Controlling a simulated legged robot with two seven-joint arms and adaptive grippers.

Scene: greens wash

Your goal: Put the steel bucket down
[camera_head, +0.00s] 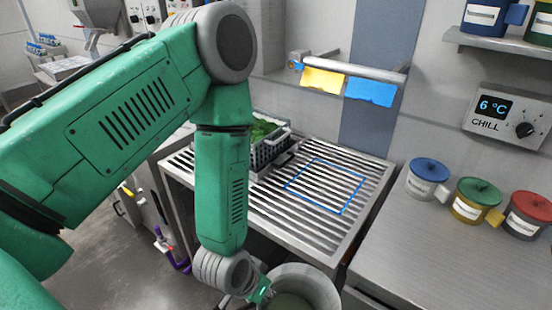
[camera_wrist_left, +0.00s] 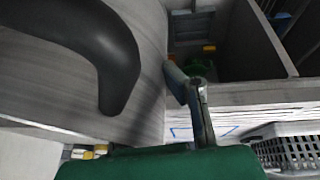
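The steel bucket (camera_head: 325,285) shows at the bottom of the head view, cut off by the frame, in front of the slotted counter's near edge. Its inside looks greenish. My left gripper (camera_head: 262,291) is at the bucket's left rim and appears shut on it. In the left wrist view, the grey bucket wall (camera_wrist_left: 45,85) fills the left side, with a dark curved piece, perhaps its handle (camera_wrist_left: 120,55), in front. My left gripper's fingers (camera_wrist_left: 188,90) reach the wall's edge. The bucket's base is hidden. My right gripper is not in view.
The slotted counter (camera_head: 268,210) carries a blue square outline (camera_head: 343,209) with nothing inside. A grey basket of greens (camera_head: 282,149) stands behind it. Several lidded pots, one with a blue lid (camera_head: 428,170), stand on the right counter (camera_head: 450,258). A rail with yellow and blue cloths (camera_head: 370,90) is at the wall.

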